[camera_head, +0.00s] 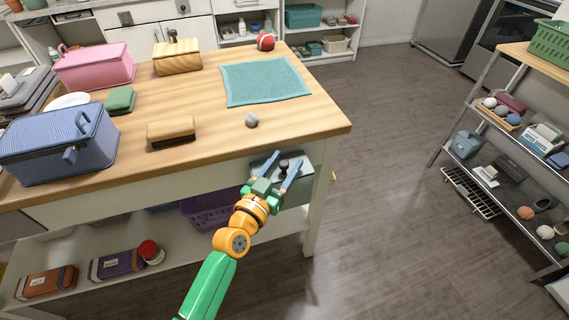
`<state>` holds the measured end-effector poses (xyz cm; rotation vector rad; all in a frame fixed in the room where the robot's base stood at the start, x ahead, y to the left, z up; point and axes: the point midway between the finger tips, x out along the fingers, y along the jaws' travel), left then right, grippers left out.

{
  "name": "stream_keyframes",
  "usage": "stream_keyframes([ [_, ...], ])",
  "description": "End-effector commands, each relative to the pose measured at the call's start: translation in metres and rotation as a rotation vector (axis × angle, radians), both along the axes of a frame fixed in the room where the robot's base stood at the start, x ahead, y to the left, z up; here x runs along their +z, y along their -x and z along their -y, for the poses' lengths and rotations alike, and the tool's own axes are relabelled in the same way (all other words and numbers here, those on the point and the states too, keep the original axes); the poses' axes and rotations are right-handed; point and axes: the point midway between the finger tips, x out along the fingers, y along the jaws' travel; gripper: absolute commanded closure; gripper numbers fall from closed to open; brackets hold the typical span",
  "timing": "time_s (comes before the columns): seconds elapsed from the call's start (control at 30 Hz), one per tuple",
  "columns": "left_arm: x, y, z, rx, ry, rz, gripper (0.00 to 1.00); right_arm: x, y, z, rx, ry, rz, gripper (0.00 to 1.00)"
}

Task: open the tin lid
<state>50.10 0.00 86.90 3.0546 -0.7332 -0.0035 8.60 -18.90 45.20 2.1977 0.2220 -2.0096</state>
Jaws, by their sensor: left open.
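A grey-green box-shaped thing (297,194) shows at the front right of the wooden table, beside its edge and lower than the top. A small dark knob shows on it between my fingers. It may be the tin; what supports it is hidden. My left gripper (279,168) is open, with blue fingers spread over this box's top. I cannot tell whether they touch it. Lidded boxes stand on the table: a blue one (60,150) with a handle, a pink one (95,68) and a wooden one (177,60). My right gripper is not in view.
The table (200,100) also bears a teal cloth (265,82), a red ball (265,42), a brush-like block (171,131), a green block (120,100) and a small grey object (252,120). A loaded shelf rack (510,140) stands right. Floor between is clear.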

Motion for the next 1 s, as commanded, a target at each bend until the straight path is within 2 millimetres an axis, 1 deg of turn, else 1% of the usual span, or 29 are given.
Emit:
stream_keyframes([
  [0.03, 0.0000, 0.0001, -0.0002, 0.000, 0.000, 0.000, 0.41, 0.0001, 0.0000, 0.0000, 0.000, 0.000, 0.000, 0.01],
  [0.07, 0.0000, 0.0001, -0.0002, 0.000, 0.000, 0.000, 0.47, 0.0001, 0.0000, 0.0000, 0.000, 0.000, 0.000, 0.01],
  [0.1, 0.0000, 0.0001, -0.0002, 0.000, 0.000, 0.000, 0.57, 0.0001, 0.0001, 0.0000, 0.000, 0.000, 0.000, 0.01],
  [0.17, -0.0001, 0.0002, -0.0002, 0.000, 0.000, 0.000, 0.74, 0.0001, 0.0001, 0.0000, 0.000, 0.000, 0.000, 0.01],
  [0.2, -0.0001, 0.0002, -0.0002, 0.000, 0.000, 0.000, 0.84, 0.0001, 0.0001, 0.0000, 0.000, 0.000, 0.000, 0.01],
  [0.27, -0.0001, 0.0003, -0.0004, 0.000, -0.001, 0.000, 1.00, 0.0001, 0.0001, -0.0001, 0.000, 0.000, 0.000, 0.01],
  [1.0, -0.0005, 0.0004, -0.0003, 0.000, -0.001, 0.000, 1.00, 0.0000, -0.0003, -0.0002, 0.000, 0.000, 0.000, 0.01],
])
